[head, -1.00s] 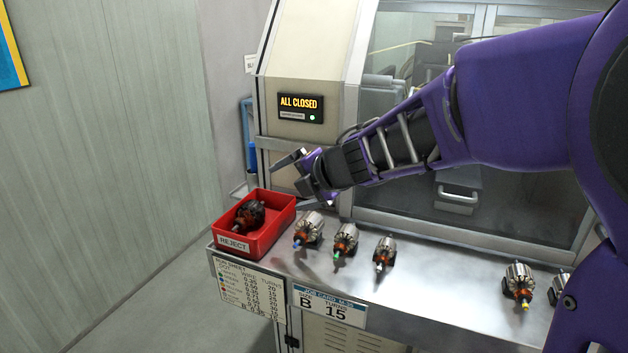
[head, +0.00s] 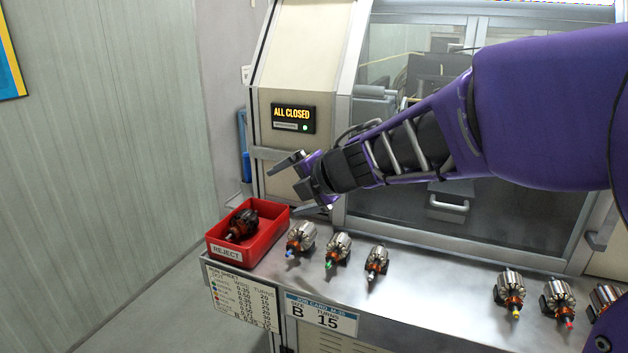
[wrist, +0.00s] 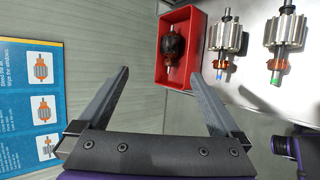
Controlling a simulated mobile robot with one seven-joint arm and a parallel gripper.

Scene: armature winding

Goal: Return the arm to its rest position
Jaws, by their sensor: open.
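My gripper (head: 300,185) is open and empty. In the head view it hangs above and behind the red reject bin, close to the machine front. My purple arm reaches in from the right, stretched across the machine's window. The red reject bin (head: 262,245) sits at the bench's left end and holds one dark armature (head: 243,222). The bin also shows in the wrist view (wrist: 198,28), beyond the fingertips.
The machine display (head: 293,117) reads "ALL CLOSED". A job card (head: 321,315) hangs on the bench front. Open floor lies left.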

